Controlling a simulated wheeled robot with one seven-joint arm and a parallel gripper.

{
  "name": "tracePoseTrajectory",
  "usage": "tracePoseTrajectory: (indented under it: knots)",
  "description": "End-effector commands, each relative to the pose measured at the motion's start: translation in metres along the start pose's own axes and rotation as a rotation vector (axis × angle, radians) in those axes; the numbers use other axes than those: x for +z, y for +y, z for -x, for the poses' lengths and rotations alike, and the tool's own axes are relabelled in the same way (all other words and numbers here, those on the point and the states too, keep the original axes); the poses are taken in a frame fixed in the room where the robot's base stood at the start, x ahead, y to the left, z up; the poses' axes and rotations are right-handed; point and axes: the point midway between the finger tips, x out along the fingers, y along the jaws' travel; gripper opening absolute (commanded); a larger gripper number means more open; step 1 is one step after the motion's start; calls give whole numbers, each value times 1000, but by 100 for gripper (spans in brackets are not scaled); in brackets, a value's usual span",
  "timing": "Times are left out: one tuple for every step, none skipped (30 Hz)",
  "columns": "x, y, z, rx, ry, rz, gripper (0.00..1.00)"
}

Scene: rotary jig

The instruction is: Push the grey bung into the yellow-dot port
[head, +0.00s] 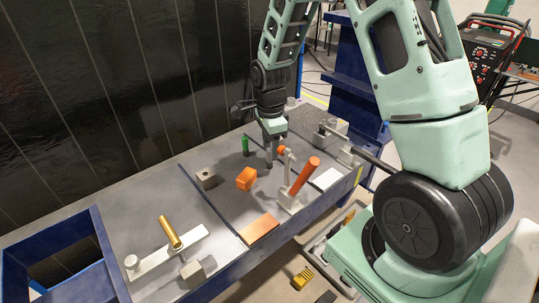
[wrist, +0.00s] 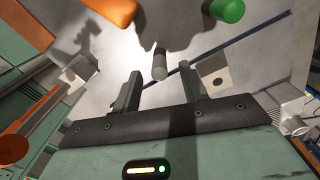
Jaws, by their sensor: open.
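My gripper (head: 270,159) is open and points down over the grey work surface, behind the orange block. In the wrist view its two fingers (wrist: 160,76) stand apart. A small grey cylinder (wrist: 159,64), which looks like the grey bung, shows in the gap between the fingertips; I cannot tell whether either finger touches it. I cannot make out the bung in the head view. A grey block with a dark round hole (head: 206,177) stands left of the gripper; it also shows in the wrist view (wrist: 213,75). I see no yellow dot in either view.
A green cylinder (head: 245,146) stands close left of the gripper. An orange block (head: 246,179) lies in front. A tilted orange cylinder (head: 304,177) on a grey stand is to the right. A gold cylinder (head: 169,231) and pale bar are at front left. A dark wall stands behind.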

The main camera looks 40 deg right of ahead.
Motion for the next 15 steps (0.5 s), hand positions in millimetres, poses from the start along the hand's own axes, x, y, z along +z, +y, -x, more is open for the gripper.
tracePoseTrajectory:
  knots:
    - [0, 1, -4, 6, 0, 0, 43]
    - [1, 1, -8, 5, 0, 0, 43]
    - [1, 1, -13, 5, 0, 0, 43]
    - [1, 1, -16, 4, 0, 0, 43]
    - [1, 1, -19, 4, 0, 0, 43]
    - [1, 1, -22, 3, 0, 0, 43]
    - [1, 0, -24, 2, -1, 0, 43]
    - [1, 0, -25, 1, -1, 0, 43]
    - [1, 0, -26, 0, -1, 1, 43]
    - [1, 0, -27, 0, -1, 1, 43]
    - [1, 0, -27, 0, -1, 1, 43]
    - [1, 0, -28, 0, -1, 1, 43]
    - [1, 0, -28, 0, -1, 1, 43]
    - [1, 0, -28, 0, -1, 1, 43]
    - [1, 0, -27, 0, -1, 1, 43]
